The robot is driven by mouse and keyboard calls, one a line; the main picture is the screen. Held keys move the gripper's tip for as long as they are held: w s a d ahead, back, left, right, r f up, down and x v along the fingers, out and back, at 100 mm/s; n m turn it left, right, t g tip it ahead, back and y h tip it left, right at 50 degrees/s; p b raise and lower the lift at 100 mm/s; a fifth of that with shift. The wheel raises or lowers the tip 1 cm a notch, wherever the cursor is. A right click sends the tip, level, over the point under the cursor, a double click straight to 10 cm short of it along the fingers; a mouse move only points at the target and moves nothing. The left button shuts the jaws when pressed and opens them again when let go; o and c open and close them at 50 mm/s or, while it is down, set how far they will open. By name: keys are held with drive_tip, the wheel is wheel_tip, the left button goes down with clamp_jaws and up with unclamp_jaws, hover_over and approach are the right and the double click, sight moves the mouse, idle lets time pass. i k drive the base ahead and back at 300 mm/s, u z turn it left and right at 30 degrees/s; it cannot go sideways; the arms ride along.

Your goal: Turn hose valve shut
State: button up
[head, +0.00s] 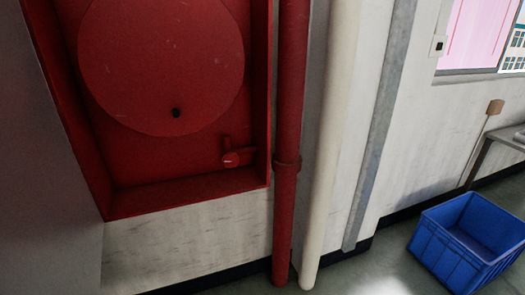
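The hose valve (232,159) is a small red fitting with a short stem and a lighter mark on its front. It sits at the lower right inside a red wall cabinet (190,182). A large round red hose reel (160,60) with a dark spot near its bottom fills most of the cabinet, up and left of the valve. I cannot tell from this view whether the valve is open or shut. My gripper is not in view.
A red pipe (290,120) and a white pipe (332,150) run upright just right of the cabinet. A blue crate (450,262) stands on the floor at right, near a table (495,142). A grey surface (45,180) borders the left. Floor before the pipes looks clear.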

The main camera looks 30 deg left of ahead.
sight(230, 160)
drive_tip(key=u, duration=0.35)
drive_tip(key=i, duration=0.95)
drive_tip(key=u, duration=0.65)
